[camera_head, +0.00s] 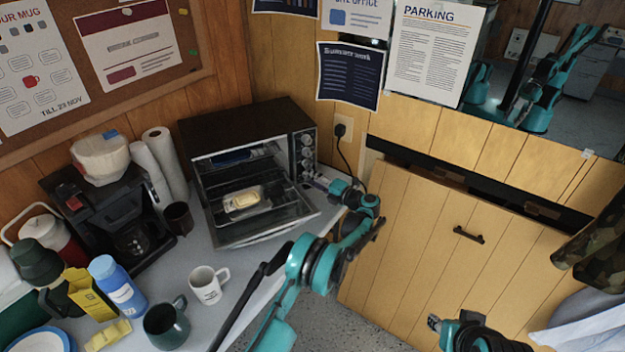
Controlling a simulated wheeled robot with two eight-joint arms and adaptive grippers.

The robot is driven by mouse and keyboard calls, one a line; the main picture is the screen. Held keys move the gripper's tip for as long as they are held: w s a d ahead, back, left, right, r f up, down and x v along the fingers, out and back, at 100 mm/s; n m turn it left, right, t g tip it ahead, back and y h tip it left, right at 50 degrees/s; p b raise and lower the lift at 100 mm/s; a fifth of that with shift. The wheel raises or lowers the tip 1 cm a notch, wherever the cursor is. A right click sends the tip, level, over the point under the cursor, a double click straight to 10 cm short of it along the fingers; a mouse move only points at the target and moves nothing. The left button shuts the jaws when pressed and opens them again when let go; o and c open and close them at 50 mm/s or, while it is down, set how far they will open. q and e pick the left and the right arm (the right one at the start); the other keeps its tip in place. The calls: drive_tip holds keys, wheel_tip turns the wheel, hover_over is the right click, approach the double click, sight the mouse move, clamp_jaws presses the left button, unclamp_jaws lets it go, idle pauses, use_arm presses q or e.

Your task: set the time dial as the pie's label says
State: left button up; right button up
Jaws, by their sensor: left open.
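A black toaster oven (240,118) stands on the counter with its glass door (270,236) folded down open. A column of several dials (306,152) runs down its right front panel; their markings are too small to read, so I cannot tell which is the time dial. A pale packaged item with a yellow patch, likely the pie (243,199), sits in the oven opening; its label is unreadable. My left gripper (318,182) is open beside the lowest dial; I cannot tell whether it touches. My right gripper (434,321) is low at the bottom right, away from the oven.
A coffee maker (108,205), paper rolls (165,160), a dark cup (178,218), white mug (208,285), dark green mug (167,325) and blue bottle (117,285) crowd the counter's left. A wall outlet (343,130) with a plugged cord is right of the oven.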

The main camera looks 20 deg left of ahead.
use_arm(q)
drive_tip(key=shift+v, duration=4)
